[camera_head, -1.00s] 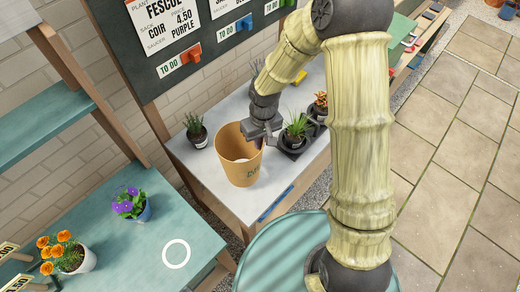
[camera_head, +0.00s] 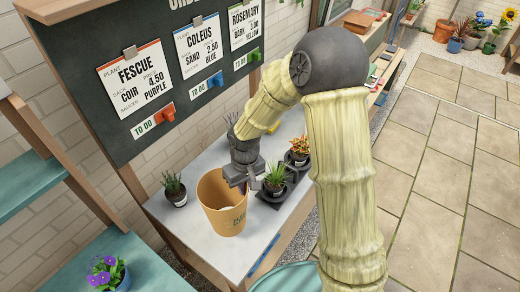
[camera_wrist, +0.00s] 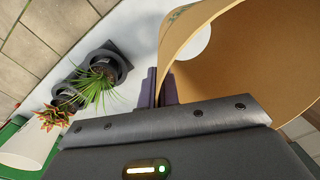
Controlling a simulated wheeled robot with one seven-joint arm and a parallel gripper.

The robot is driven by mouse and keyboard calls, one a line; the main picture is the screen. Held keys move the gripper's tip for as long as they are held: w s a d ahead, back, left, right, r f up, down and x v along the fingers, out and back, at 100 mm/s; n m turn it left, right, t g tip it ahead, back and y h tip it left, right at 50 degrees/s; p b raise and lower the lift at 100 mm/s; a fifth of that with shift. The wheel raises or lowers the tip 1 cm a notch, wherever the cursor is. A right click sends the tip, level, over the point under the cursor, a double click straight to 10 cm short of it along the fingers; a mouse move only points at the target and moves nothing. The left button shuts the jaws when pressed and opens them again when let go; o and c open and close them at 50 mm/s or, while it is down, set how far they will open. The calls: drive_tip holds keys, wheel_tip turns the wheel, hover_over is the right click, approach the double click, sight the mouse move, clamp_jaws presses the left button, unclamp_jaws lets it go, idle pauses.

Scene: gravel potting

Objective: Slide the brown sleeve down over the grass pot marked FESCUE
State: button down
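The brown sleeve (camera_head: 222,212) is a wide, open-topped cylinder with dark lettering on its front, at the bench's middle. Its hollow inside (camera_wrist: 245,60) fills the right of the wrist view. My gripper (camera_head: 243,184) is at the sleeve's right rim; in the wrist view its thin fingers (camera_wrist: 160,88) pinch the sleeve's wall. I cannot tell whether the sleeve's bottom touches the bench. A spiky grass pot (camera_head: 274,181) stands in a dark tray just right of my gripper, and also shows in the wrist view (camera_wrist: 102,74). Its label is not readable.
A reddish plant (camera_head: 299,148) sits in the tray (camera_head: 270,197) behind the grass. The order board (camera_head: 180,75) rises behind the bench (camera_head: 185,220). Bare bench lies in front and to the left.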

drive_tip(key=w+d+m, duration=0.1)
drive_tip(key=w+d, duration=0.2)
drive_tip(key=d, duration=0.5)
drive_tip(key=w+d+m, duration=0.1)
drive_tip(key=w+d, duration=0.1)
drive_tip(key=d, duration=0.6)
drive_tip(key=shift+w+r, duration=0.2)
drive_tip(key=shift+w, duration=0.2)
